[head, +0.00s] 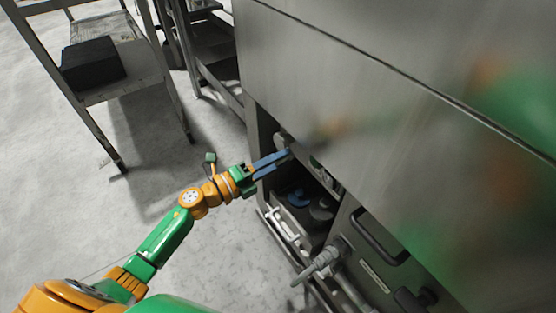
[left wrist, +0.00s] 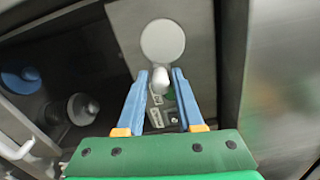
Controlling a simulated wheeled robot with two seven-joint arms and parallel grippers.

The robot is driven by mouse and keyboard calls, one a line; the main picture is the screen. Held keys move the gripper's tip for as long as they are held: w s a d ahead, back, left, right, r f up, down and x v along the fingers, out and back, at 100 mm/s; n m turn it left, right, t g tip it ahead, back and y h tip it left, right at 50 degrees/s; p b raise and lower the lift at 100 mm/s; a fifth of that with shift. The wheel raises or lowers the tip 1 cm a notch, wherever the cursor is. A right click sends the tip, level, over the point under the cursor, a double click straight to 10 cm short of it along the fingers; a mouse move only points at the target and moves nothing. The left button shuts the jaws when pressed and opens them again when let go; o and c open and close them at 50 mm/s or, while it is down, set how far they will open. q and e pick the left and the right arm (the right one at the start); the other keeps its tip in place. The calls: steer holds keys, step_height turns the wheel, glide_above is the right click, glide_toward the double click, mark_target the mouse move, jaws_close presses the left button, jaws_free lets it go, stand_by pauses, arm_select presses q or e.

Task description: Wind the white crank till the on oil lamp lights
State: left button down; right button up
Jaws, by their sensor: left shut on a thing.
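The white crank shows in the left wrist view as a pale round disc (left wrist: 163,40) with a white knob (left wrist: 161,77) below it. The knob is between the blue fingertips of my left gripper (left wrist: 162,76), which is shut on it. In the head view my left gripper (head: 288,154) reaches into the open recess under the steel housing; its fingers hide most of the crank. Small labels (left wrist: 156,117) and a dull green spot (left wrist: 170,93) lie on the panel behind the fingers. I cannot tell which part is the oil lamp or whether it is lit. My right gripper is not in view.
The large steel housing (head: 400,120) overhangs the recess on the right. Below it are a dark compartment with a blue part (head: 297,198), a pipe valve (head: 318,264) and a black door handle (head: 380,238). A cart with a black box (head: 93,64) stands on the open floor at left.

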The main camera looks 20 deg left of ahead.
arm_select(q)
steer(key=shift+s+d+f, duration=0.1)
steer(key=shift+f, duration=0.2)
steer(key=c, duration=0.8)
jaws_free()
steer(key=shift+o, duration=0.6)
steer(key=shift+r, duration=0.15)
steer(key=v, duration=0.7)
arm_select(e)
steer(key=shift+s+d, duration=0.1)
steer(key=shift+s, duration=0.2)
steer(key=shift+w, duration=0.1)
